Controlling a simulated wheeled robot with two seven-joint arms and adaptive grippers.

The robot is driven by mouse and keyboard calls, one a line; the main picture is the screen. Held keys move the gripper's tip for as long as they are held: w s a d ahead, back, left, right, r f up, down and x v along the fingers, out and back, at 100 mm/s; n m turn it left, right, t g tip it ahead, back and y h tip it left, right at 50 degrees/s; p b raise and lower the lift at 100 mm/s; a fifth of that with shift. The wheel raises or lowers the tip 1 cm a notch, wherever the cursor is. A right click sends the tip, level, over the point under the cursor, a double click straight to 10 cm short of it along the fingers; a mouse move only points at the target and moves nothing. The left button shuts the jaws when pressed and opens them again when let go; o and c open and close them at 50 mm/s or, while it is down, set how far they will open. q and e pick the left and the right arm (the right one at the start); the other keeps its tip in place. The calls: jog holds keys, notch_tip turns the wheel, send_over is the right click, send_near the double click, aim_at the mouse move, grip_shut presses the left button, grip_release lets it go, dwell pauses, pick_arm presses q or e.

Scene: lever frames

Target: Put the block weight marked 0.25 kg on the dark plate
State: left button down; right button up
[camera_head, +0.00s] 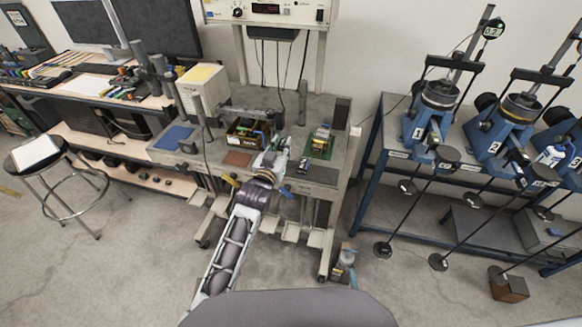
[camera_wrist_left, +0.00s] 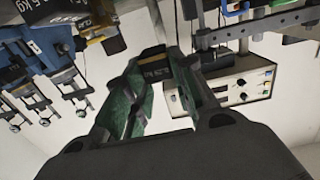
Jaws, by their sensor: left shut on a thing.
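My left gripper (camera_head: 277,150) reaches over the bench from the front. In the left wrist view its fingers (camera_wrist_left: 160,72) are shut on a small dark block weight (camera_wrist_left: 158,60) with pale marking that I cannot read surely. In the head view the gripper mostly hides that block. Another dark block (camera_head: 303,166) lies on the bench just right of the gripper. A dark flat plate (camera_head: 322,175) lies at the bench's front right. A second dark brown flat patch (camera_head: 342,112) is at the back right; I cannot tell which is the dark plate. My right gripper is not in view.
An open box of parts (camera_head: 240,135) stands left of the gripper, near a brown plate (camera_head: 237,159). A green mat (camera_head: 316,154) with a device on it is to the right. A blue mat (camera_head: 173,137) lies far left. Upright posts rise from the bench.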

pick_arm(q)
jog(key=shift+f, duration=2.4)
jog(key=shift+f+p, duration=0.3)
jog(key=shift+f, duration=1.6)
jog(key=shift+f, duration=0.1)
jog(key=c, duration=1.2)
grip_release()
jog(key=shift+b+v, duration=0.55)
jog(key=shift+v, duration=5.5)
